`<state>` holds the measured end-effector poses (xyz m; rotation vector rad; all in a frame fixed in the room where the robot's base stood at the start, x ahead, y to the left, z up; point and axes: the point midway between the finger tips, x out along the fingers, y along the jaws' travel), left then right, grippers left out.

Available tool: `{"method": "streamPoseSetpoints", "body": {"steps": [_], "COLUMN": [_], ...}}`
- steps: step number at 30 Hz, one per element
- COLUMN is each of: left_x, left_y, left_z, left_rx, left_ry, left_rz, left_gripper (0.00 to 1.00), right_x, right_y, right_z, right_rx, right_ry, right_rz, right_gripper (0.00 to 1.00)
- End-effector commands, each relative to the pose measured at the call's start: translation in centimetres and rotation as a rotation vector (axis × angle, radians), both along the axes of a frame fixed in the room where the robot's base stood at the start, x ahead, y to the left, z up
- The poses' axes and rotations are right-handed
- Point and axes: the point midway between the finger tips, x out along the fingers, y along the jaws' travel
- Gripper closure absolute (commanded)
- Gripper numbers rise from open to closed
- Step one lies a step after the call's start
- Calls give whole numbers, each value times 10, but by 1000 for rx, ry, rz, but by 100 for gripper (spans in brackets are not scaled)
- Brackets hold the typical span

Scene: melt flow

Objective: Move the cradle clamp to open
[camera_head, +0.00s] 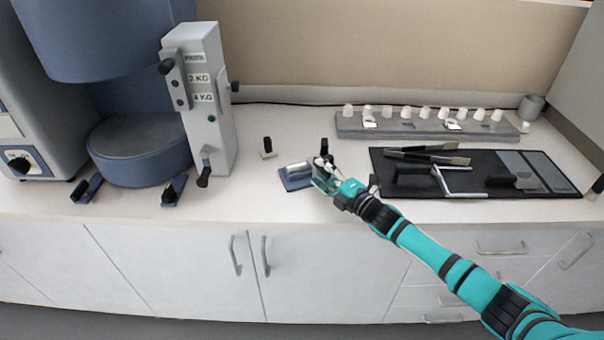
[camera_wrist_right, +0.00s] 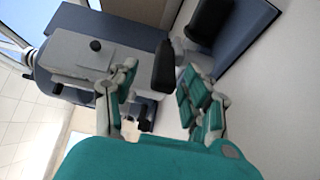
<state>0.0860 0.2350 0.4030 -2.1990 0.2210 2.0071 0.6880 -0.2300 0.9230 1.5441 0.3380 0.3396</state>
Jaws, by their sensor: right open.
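The cradle shows in the head view as a small blue plate (camera_head: 284,181) with a silver cylinder (camera_head: 298,169) on it, on the white counter. An upright black handle (camera_head: 324,146) stands just behind it, probably the clamp's. My right gripper (camera_head: 322,172) is at the cradle's right side and hides part of it. In the right wrist view the right gripper (camera_wrist_right: 158,95) is open, with a black handle (camera_wrist_right: 163,66) between or just beyond its fingers; I cannot tell if they touch. A blue plate (camera_wrist_right: 245,42) lies beside it there. My left gripper is not in view.
A blue-grey machine with a weight-labelled column (camera_head: 205,115) stands at the left. A small black-handled piece (camera_head: 267,147) stands behind the cradle. A dark mat (camera_head: 385,188) with tools lies at the right, a rack (camera_head: 350,127) of white pieces behind it.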

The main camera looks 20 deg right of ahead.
Motion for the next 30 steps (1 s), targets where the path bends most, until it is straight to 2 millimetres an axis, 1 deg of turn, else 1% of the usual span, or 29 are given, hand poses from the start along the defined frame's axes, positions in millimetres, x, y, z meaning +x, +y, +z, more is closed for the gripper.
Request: {"method": "streamPoseSetpoints", "body": {"steps": [5,12,24,30], "left_x": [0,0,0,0], "left_y": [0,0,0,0], "left_z": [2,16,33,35], "left_rx": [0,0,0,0], "left_ry": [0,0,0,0], "left_rz": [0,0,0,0], "left_gripper": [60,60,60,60], "right_x": [-2,-23,-58,-64], "right_y": [-1,-10,-27,-30], "right_z": [-1,1,0,0], "right_rx": [-1,-1,-1,0], "right_ry": [3,4,4,1], "right_rz": [0,0,-1,0], "right_gripper": [51,51,51,51]}}
